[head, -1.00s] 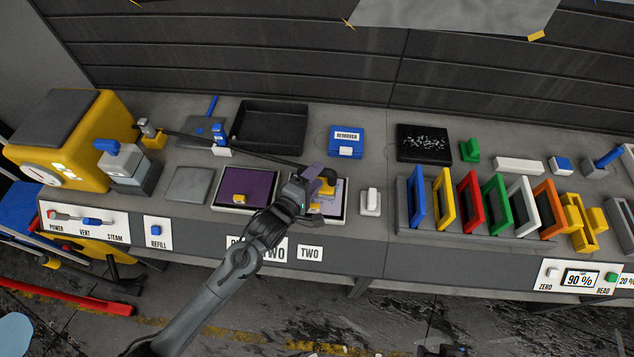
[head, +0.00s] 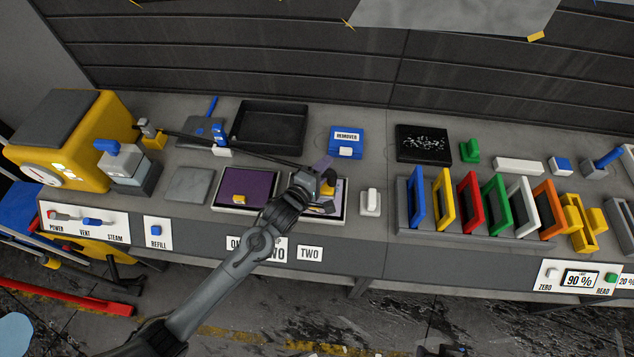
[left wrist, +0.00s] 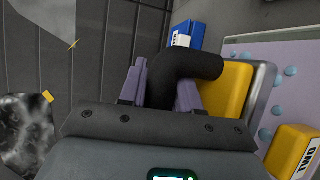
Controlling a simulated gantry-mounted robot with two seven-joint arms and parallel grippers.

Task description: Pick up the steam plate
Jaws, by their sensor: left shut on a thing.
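The steam plate shows in the left wrist view as a yellow block (left wrist: 222,92) with a grey plate on its far side and a black hose elbow. In the head view the steam plate (head: 328,190) is small and partly hidden by my gripper. My left gripper (head: 322,172) is shut on it. In the left wrist view the elbow lies between the purple fingers of my left gripper (left wrist: 160,88). The plate is over or beside the lavender panel (head: 339,200), which has blue bubbles. I cannot tell its height. My right gripper is not seen.
The black hose (head: 255,152) runs left to the yellow steam machine (head: 75,135). A purple panel (head: 248,187) lies left of my gripper. A white-topped switch (head: 371,202) stands close right. A blue REMOVER box (head: 347,140) is behind. Coloured frames (head: 470,203) stand further right.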

